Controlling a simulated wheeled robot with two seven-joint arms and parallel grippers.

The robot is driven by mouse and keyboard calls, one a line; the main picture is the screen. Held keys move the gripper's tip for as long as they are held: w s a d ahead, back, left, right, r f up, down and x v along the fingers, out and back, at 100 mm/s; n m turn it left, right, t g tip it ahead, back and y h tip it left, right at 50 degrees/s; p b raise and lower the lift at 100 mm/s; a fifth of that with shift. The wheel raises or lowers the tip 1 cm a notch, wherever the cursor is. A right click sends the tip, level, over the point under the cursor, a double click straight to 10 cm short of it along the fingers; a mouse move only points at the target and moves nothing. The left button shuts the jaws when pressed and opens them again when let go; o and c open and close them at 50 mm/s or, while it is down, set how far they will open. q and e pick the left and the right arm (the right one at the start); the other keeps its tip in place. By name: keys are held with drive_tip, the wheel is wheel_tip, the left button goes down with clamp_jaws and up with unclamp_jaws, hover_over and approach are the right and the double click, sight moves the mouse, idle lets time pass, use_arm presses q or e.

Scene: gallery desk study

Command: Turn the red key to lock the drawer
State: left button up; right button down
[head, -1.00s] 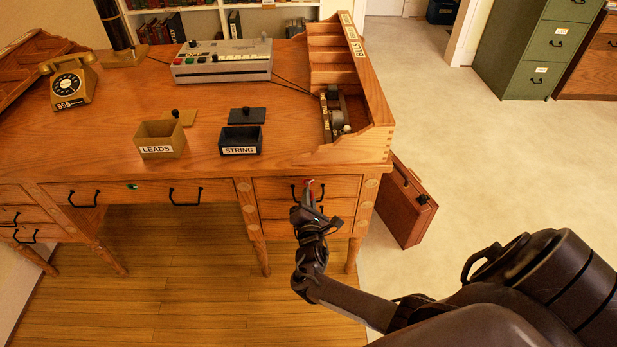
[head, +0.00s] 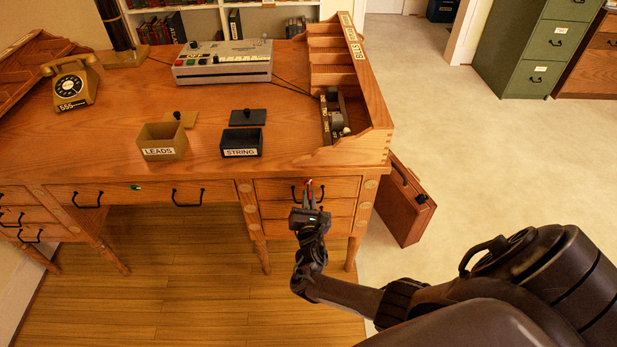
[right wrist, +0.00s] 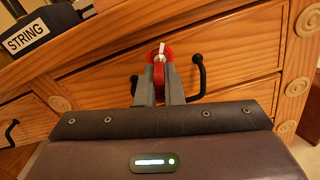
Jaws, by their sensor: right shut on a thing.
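The red key (right wrist: 168,58) is at the top right drawer (right wrist: 235,50) of the wooden desk, in front of its black handle (right wrist: 198,75). My right gripper (right wrist: 160,80) is shut on the red key, with one grey finger on each side of its bow. The key's shaft and the keyhole are mostly hidden. In the head view the red key (head: 309,184) is a small spot above my right gripper (head: 309,195), at the top right drawer (head: 340,187), which looks closed. My left gripper is not in view.
On the desktop stand the LEADS box (head: 162,142), the STRING box (head: 242,143), a telephone (head: 72,84) and a grey console (head: 222,62). A green key (head: 136,187) is at the middle drawer. A brown case (head: 405,205) leans beside the desk.

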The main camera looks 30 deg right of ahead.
idle(0.3)
drive_tip(key=shift+r+n+p, duration=0.1)
drive_tip(key=shift+n+p, duration=0.25)
drive_tip(key=shift+n, duration=1.25)
drive_tip(key=shift+n+p, duration=0.3)
drive_tip(key=shift+n, duration=0.5)
drive_tip(key=c, duration=1)
unclamp_jaws()
